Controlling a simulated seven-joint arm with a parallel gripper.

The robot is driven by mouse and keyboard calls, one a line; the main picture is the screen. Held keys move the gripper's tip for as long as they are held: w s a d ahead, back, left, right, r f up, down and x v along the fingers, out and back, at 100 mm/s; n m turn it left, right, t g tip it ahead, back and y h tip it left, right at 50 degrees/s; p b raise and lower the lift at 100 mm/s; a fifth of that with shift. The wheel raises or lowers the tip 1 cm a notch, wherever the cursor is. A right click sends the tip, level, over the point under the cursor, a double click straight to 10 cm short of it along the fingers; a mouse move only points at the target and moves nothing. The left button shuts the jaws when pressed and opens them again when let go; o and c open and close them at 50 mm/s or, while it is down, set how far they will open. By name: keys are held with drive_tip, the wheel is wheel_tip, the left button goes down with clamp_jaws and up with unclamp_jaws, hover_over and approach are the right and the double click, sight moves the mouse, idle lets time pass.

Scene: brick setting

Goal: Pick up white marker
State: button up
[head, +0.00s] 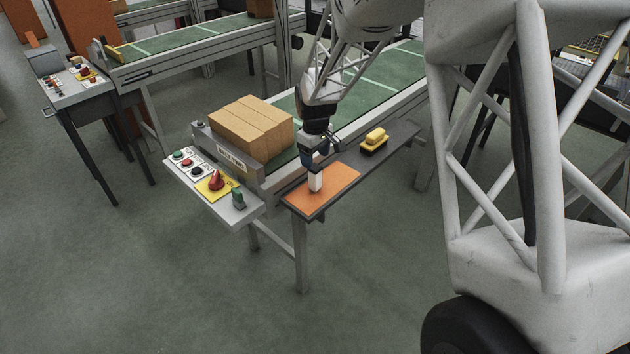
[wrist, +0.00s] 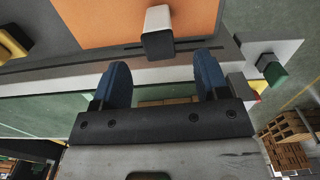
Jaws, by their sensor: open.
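The white marker (head: 315,181) is a short white block with a dark end. It appears upright on the orange mat (head: 334,193) at the near end of the narrow grey shelf. In the wrist view the marker (wrist: 159,34) lies just beyond my fingertips, roughly midway between them, with its dark end toward me. My gripper (head: 316,160) is right above or beside the marker in the head view. In the wrist view my gripper (wrist: 161,72) has its two blue fingers wide apart with nothing between them. Whether the fingers touch the marker is not clear.
A yellow and black object (head: 375,141) stands farther along the shelf. Brown boxes (head: 251,127) sit on the green conveyor beside it. A control panel (head: 199,172) with a red button (head: 216,182) and a green item (head: 238,196) is to the left. The orange mat is otherwise bare.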

sight(315, 167)
drive_tip(key=shift+f, duration=0.85)
drive_tip(key=shift+w+f, duration=0.1)
drive_tip(key=shift+f, duration=2.5)
drive_tip(key=c, duration=1)
drive_tip(key=shift+r, duration=0.15)
